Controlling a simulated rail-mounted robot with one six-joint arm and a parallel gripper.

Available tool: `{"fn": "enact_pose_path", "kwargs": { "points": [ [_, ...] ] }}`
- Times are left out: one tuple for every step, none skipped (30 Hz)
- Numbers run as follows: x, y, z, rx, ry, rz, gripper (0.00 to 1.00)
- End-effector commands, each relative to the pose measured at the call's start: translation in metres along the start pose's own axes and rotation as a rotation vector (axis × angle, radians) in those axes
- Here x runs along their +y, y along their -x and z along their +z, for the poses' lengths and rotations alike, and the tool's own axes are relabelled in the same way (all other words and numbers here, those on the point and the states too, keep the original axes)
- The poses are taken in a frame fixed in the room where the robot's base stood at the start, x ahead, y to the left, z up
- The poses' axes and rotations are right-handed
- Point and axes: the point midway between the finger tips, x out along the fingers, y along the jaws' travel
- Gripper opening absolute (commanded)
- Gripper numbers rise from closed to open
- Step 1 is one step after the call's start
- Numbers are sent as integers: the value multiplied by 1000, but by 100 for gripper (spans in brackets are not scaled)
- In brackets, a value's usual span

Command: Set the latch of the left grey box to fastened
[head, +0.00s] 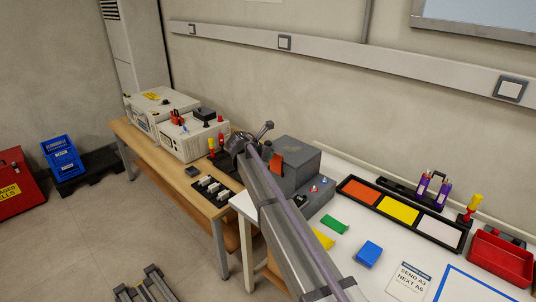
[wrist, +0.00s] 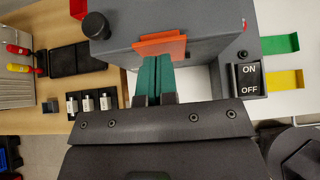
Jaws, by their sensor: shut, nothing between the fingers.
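The grey box (head: 299,158) stands at the left end of the white table, and its side fills the top of the wrist view (wrist: 205,22). An orange plate, apparently the latch (wrist: 160,46), sticks out from the box side, slightly tilted; it also shows in the head view (head: 277,163). My gripper (wrist: 156,60) has its teal fingers together with nothing between them. The fingertips are at the plate's lower edge; I cannot tell if they touch it. In the head view my arm hides part of the box. I see no second grey box.
A black knob (wrist: 96,25) sticks out at the box's left, and an ON/OFF switch (wrist: 249,79) is at its right. A black tray with small blocks (head: 213,189) lies on the wooden table. Green (head: 334,224) and blue (head: 369,253) pieces lie on the white table.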

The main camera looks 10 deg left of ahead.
Motion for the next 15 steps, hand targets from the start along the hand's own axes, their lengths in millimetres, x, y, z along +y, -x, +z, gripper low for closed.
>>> {"fn": "enact_pose_path", "kwargs": {
  "points": [
    [0,2,2,0,0,0,0],
    [0,2,2,0,0,0,0],
    [0,2,2,0,0,0,0],
    [0,2,2,0,0,0,0],
    [0,1,2,0,0,0,0],
    [0,1,2,0,0,0,0],
    [0,1,2,0,0,0,0],
    [0,1,2,-1,0,0,0],
    [0,1,2,-1,0,0,0],
    [0,2,1,-1,0,0,0],
    [0,2,1,-1,0,0,0],
    [0,3,0,-1,0,0,0],
    [0,5,-1,-1,0,0,0],
    [-1,7,-3,-1,0,0,0],
    [-2,11,-6,-1,0,-1,0]
  ]
}}
